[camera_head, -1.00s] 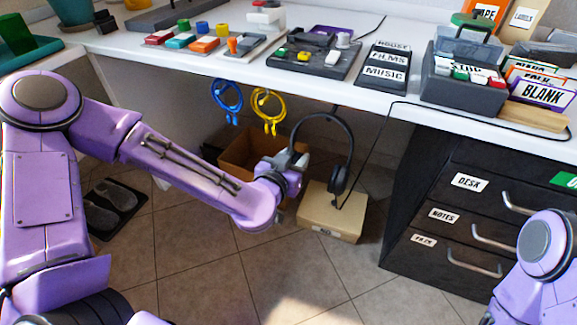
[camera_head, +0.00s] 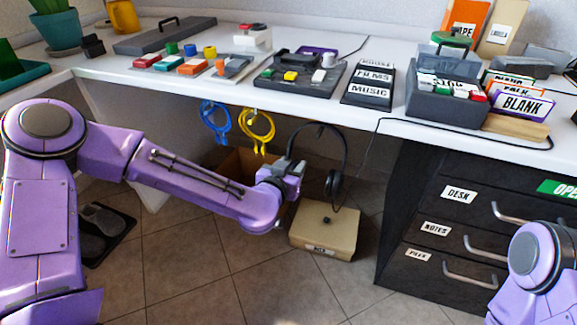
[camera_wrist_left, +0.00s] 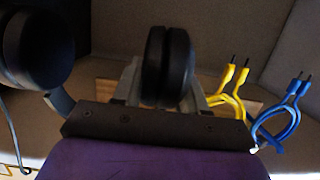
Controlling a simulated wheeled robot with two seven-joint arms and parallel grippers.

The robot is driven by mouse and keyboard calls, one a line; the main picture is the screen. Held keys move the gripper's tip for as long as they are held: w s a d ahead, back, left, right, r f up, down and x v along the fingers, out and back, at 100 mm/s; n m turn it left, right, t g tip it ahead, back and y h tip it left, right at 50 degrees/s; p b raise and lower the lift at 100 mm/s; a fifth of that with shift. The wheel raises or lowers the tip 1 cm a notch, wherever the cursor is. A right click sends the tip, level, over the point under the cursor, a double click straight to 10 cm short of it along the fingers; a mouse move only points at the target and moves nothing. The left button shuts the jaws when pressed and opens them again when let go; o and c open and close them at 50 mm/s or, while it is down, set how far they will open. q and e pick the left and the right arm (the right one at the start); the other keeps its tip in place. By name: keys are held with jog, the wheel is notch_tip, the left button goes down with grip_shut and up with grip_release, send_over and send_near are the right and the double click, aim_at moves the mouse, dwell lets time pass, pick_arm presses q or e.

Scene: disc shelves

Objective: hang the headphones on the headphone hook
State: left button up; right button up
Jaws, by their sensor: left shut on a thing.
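The black headphones (camera_head: 346,150) are upright under the desk's front edge, with the headband arching at the top and one ear cup (camera_head: 333,184) on the right. My left gripper (camera_head: 296,165) is shut on the other ear cup, which shows between the jaws in the left wrist view (camera_wrist_left: 168,66). The free ear cup (camera_wrist_left: 38,45) is at the left of that view. The headband's top is close to the desk's underside; I cannot tell whether it touches anything. The headphone hook is not clearly distinguishable there. My right gripper is out of the picture.
A blue cable (camera_head: 215,122) and a yellow cable (camera_head: 257,132) hang under the desk, left of the headphones. A cardboard box (camera_head: 325,236) stands on the floor below. A dark drawer cabinet (camera_head: 430,205) is to the right. A thin cord (camera_head: 364,160) runs down from the desk.

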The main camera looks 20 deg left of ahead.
pick_arm(q)
jog(key=shift+f, duration=0.25)
jog(key=o, duration=1.2)
jog(key=shift+a, duration=0.1)
jog(key=shift+o, duration=0.2)
jog(key=shift+r, duration=0.1)
jog(key=shift+s+r, duration=0.15)
jog(key=shift+s, duration=0.3)
jog(key=p+v, duration=0.7)
jog(key=v, duration=0.2)
jog(key=shift+s, duration=0.3)
